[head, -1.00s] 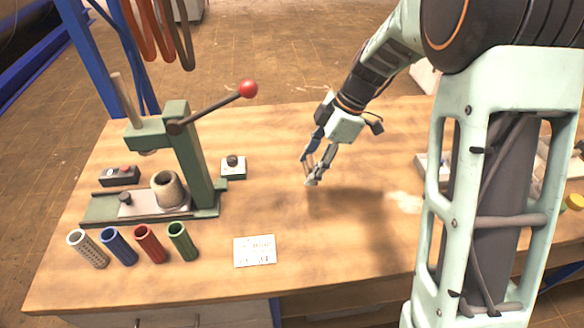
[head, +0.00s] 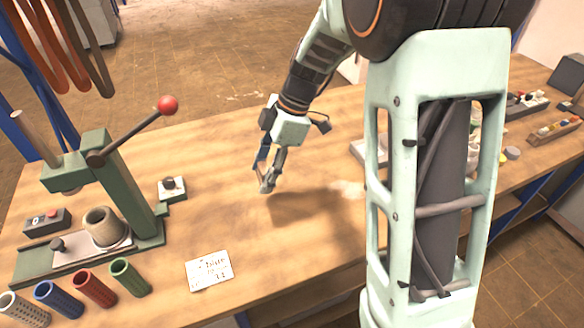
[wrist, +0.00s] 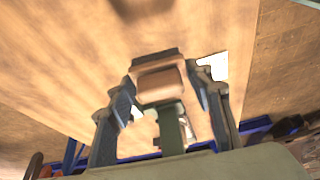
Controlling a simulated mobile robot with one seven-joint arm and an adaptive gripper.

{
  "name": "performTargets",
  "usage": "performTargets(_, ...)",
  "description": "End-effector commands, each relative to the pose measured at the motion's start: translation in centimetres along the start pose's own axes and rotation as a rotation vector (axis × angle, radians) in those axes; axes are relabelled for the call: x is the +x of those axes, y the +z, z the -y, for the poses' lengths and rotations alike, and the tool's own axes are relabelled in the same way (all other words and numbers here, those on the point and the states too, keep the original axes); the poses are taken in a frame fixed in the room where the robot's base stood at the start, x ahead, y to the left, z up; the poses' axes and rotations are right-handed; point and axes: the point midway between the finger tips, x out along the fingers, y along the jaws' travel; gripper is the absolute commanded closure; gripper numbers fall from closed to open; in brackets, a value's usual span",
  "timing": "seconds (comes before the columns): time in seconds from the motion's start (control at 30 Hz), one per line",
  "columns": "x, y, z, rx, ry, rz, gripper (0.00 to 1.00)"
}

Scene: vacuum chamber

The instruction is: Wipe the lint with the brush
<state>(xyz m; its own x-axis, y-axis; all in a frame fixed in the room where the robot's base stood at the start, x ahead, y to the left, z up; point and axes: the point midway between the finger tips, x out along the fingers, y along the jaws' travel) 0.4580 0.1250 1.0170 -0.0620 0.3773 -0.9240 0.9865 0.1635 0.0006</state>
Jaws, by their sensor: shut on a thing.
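My gripper (head: 267,186) hangs over the middle of the workbench, pointing down, in the head view. In the wrist view my gripper (wrist: 165,100) is shut on what looks like the brush (wrist: 162,84), a reddish-brown block with a dark top edge and a green stem below it. In the head view the held brush is too small to make out clearly.
A green lever press (head: 122,185) with a red knob stands at the left. Several coloured tubes (head: 95,288) lie before it. A white card (head: 209,270) lies near the front edge. Trays and small items (head: 555,130) are at the right. The bench (head: 235,225) around my gripper is clear.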

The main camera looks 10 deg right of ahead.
Motion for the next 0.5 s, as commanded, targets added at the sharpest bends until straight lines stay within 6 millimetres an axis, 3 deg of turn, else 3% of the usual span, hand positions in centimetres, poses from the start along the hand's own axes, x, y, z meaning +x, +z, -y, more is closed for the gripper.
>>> performTargets(0.17,1.6,3.3,0.2,0.362,0.145,0.000,0.72)
performTargets(0.3,2.6,6.8,0.6,0.760,0.310,0.001,0.72)
performTargets(0.5,2.8,10.6,1.4,1.191,0.493,0.002,0.72)
